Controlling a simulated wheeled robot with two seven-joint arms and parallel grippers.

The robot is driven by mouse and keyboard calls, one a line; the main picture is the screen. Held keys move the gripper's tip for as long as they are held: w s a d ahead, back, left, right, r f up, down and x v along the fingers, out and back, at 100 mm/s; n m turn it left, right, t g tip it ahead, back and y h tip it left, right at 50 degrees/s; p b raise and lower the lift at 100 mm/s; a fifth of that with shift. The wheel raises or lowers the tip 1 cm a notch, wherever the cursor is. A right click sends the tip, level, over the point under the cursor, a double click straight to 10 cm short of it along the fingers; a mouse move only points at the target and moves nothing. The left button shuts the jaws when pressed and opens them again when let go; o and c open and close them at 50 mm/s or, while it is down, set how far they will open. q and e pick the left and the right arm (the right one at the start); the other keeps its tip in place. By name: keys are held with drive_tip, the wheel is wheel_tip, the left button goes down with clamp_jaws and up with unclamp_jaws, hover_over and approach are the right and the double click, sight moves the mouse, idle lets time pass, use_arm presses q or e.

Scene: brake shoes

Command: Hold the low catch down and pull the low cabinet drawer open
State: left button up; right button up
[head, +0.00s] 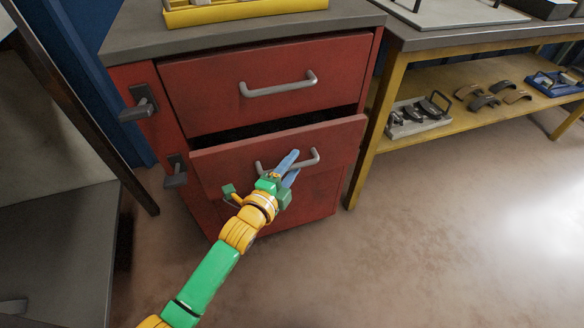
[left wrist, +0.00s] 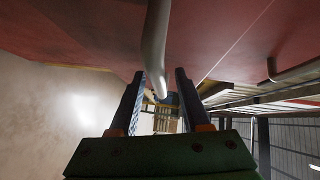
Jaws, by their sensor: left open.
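The red cabinet's low drawer (head: 225,160) stands partly open, with a dark gap above its front. Its grey bar handle (head: 310,160) is on the drawer front. My left gripper (head: 289,166) is at this handle with its blue fingers apart. In the left wrist view the handle (left wrist: 155,40) runs between the two open fingers (left wrist: 158,85), and I see no clear grip on it. The low catch (head: 175,171), a dark lever, is on the cabinet's left post with no gripper on it; I cannot tell whether it is pressed. My right gripper is not in view.
The upper drawer (head: 200,90) is shut, with its own handle (head: 278,86) and upper catch (head: 138,104). A yellow-framed bench (head: 375,125) with brake parts on its shelf stands right of the cabinet. The floor (head: 440,230) in front is clear. A dark table stands at left.

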use_arm(q)
drive_tip(key=shift+c, duration=0.3)
clamp_jaws()
idle(1.1)
